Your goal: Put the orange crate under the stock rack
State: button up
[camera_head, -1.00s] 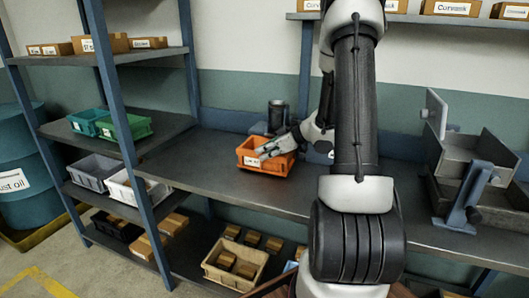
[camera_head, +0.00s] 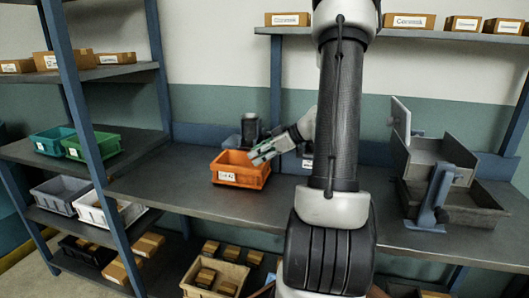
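The orange crate (camera_head: 240,181), with a white label on its front, stands upright on the dark bench top, left of my upright arm. My gripper (camera_head: 257,156) reaches in from the right, with its fingertips at the crate's rear right rim. I cannot tell whether the fingers touch the rim or how far apart they are. A blue-framed shelf rack (camera_head: 88,140) stands at the left and holds boxes and bins; it may be the stock rack, but no label shows this.
A dark cylinder (camera_head: 250,127) stands behind the crate. A grey metal fixture (camera_head: 436,205) sits on the bench at right. A beige crate (camera_head: 237,271) with boxes lies below the bench. Green, grey and white bins fill the left rack. The bench left of the orange crate is clear.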

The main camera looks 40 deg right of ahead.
jog(key=w+d+r+m+t+h, duration=0.2)
jog(key=d+r+h, duration=0.3)
jog(key=r+h, duration=0.5)
jog(key=s+r+m+g+h, duration=0.1)
jog(key=s+r+m, duration=0.2)
jog(key=s+r, duration=0.45)
jog(key=s+a+f+m+g+y, duration=0.1)
jog(key=s+a+f+g+y, duration=0.1)
jog(key=s+a, duration=0.6)
jog(key=s+a+f+m+g+y, duration=0.1)
jog(key=s+a+f+g+y, duration=0.1)
jog(key=s+a, duration=0.7)
jog(key=shift+s+f+m+g, duration=0.35)
jog(key=shift+s+g, duration=0.45)
jog(key=shift+s, duration=0.45)
